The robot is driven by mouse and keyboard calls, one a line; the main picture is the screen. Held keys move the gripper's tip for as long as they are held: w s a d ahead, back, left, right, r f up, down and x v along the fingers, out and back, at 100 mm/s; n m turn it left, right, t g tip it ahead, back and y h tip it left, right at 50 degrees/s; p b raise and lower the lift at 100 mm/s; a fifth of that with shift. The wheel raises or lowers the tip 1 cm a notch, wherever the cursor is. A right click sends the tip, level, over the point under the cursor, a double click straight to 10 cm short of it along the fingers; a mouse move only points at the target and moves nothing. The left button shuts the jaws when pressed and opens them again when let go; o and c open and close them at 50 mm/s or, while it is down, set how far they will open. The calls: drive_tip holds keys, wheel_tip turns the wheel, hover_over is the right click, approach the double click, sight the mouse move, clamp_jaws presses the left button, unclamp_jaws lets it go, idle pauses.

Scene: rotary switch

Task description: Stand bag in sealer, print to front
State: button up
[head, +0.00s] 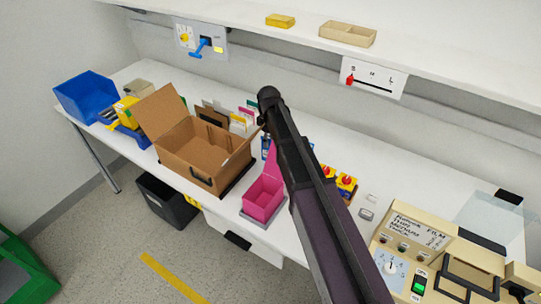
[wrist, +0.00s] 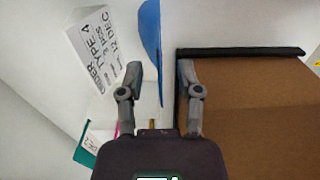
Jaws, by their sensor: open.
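My gripper (wrist: 160,68) is open in the wrist view. A thin blue piece (wrist: 151,50) stands between and beyond its fingers; I see no contact. I cannot identify a bag for certain in either view. A beige machine (head: 410,227) with printed lettering, a dial and a green switch stands at the front right in the head view; I cannot tell whether it is the sealer. My dark arm crosses the middle of the head view, and my fingers cannot be made out there.
An open cardboard box (head: 192,158) stands left of my arm; a brown panel (wrist: 255,110) fills the wrist view's right. A printed white block (wrist: 97,50) is at its upper left. A shelf (head: 430,45) overhangs the bench.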

clamp_jaws()
drive_tip(key=shift+r, duration=0.15)
idle(0.4)
wheel_tip(320, 180, up, 10)
drive_tip(key=p, duration=1)
idle(0.5)
